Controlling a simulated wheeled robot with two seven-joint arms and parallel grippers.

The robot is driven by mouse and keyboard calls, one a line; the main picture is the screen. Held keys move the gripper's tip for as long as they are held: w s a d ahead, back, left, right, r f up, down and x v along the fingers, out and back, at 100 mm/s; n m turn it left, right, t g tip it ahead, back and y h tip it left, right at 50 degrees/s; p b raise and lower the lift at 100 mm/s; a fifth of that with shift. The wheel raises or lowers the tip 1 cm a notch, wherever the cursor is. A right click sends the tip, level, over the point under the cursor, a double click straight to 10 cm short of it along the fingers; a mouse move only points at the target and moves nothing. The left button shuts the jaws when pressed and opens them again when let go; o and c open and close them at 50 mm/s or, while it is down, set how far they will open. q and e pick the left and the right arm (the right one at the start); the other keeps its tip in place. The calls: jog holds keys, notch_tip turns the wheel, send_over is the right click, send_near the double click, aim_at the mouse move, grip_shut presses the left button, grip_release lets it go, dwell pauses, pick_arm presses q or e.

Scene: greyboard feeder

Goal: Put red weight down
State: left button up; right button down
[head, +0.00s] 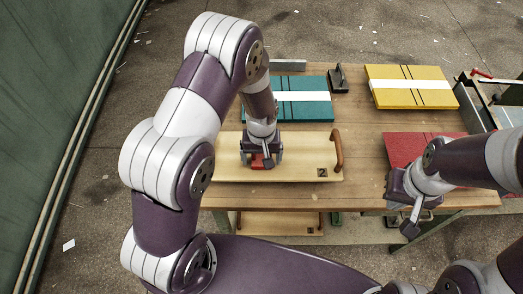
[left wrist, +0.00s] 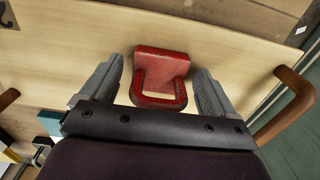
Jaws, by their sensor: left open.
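The red weight (left wrist: 161,64) rests on the pale wooden board (head: 300,172), with its loop handle towards my left gripper in the left wrist view. My left gripper (left wrist: 158,80) is open, with one grey finger on each side of the weight and a visible gap to each finger. In the head view the left gripper (head: 262,160) hangs over the board and covers most of the weight. My right gripper (head: 411,222) is near the table's front edge by the red board; its fingers are too unclear to tell open or shut.
The pale board has a brown handle (head: 337,151) at its right end. Behind it on the table (head: 362,140) lie a teal striped board (head: 300,110) and a dark metal bracket (head: 339,80). A yellow striped board (head: 410,98) lies back right, a red board (head: 405,147) at right.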

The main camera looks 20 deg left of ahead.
aim_at(259, 161)
pick_arm(q)
notch_tip(259, 161, up, 12)
jog(key=s+a+r+m, duration=0.1)
jog(key=s+a, duration=0.1)
jog(key=s, duration=0.3)
jog(key=s+a+r+m+t, duration=0.1)
jog(key=s+a+m, duration=0.1)
jog(key=s, duration=0.4)
jog(key=shift+r+m+b, duration=0.3)
jog(key=shift+r+b, duration=0.05)
jog(key=shift+b, duration=0.1)
jog(key=shift+s, duration=0.2)
jog(key=shift+w, duration=0.15)
